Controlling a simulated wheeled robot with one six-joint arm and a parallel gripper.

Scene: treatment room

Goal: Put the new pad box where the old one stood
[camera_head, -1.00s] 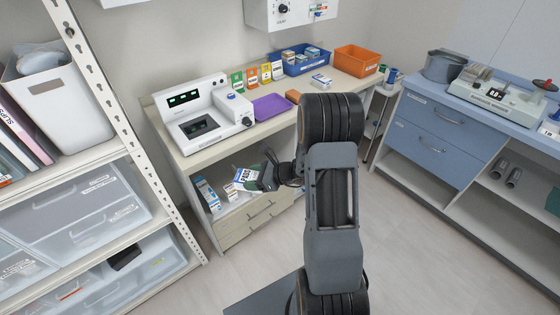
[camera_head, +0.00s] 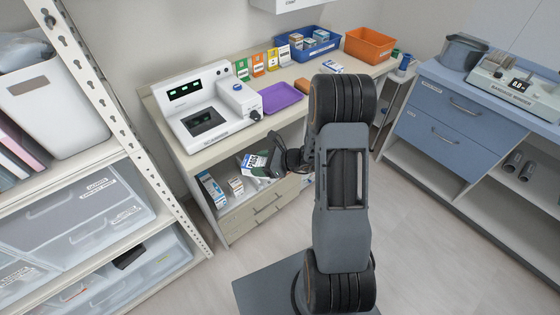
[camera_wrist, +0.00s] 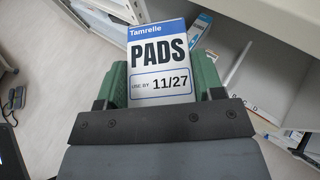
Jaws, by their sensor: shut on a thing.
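The pad box (camera_wrist: 160,62) is white with a blue band, reading "Tamrelle PADS" and "USE BY 11/27". My gripper (camera_wrist: 161,88) is shut on it, with green fingers on both its sides. In the head view the pad box (camera_head: 254,163) is tilted, in front of the open shelf (camera_head: 231,204) under the counter; my gripper (camera_head: 264,170) is partly hidden by my wrist. A blue-and-white box (camera_head: 212,190) and a smaller white box (camera_head: 236,186) stand on that shelf, left of the held box. Another white-and-blue box (camera_head: 333,67) lies on the counter.
The counter holds a white device (camera_head: 207,115), a purple tray (camera_head: 280,97), a blue bin (camera_head: 307,46) with small boxes, an orange bin (camera_head: 370,46) and upright colored cards (camera_head: 257,65). Drawers (camera_head: 262,208) lie below the shelf. A metal rack (camera_head: 104,100) stands close on the left.

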